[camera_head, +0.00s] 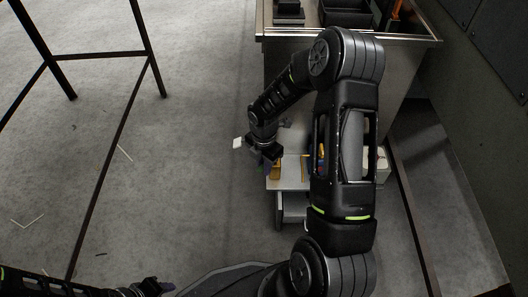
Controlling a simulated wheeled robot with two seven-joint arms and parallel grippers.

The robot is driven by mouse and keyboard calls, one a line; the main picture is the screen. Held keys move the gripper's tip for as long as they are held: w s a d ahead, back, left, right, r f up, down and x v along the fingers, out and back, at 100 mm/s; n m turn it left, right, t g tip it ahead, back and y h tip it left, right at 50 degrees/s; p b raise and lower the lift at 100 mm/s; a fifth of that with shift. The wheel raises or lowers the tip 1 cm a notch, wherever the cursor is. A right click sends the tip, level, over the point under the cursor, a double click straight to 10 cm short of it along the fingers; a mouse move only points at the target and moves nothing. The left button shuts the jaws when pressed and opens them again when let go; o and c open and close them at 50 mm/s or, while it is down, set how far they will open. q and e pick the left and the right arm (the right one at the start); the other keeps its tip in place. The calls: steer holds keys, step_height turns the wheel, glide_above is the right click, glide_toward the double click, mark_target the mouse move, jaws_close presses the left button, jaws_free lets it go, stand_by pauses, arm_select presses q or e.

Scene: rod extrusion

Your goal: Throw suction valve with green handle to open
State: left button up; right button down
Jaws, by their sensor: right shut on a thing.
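No green handle and no suction valve can be made out; my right arm covers much of the middle of the view. My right gripper (270,162) points down over the near end of a small light-grey cart or stand (290,183). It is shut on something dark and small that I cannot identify. A small yellow-brown piece (276,173) shows just below its fingers. My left gripper (158,287) is low at the bottom edge, partly cut off, over bare floor and away from the cart; its jaw opening is unclear.
A metal-topped bench (285,34) with black bins (345,13) stands at the back. Yellow and blue bits show through my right arm. A dark frame (110,54) stands at the left. A dark wall panel (485,45) bounds the right. The grey floor at left is mostly open.

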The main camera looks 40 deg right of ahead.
steer(key=shift+s+n, duration=0.15)
steer(key=shift+n, duration=0.15)
steer(key=shift+s+d+n+p, duration=0.2)
steer(key=shift+s+n+p, duration=0.3)
steer(key=shift+n+p, duration=0.45)
steer(key=shift+s+d+n+p, duration=0.2)
steer(key=shift+s+n+p, duration=0.2)
steer(key=shift+n+p, duration=0.6)
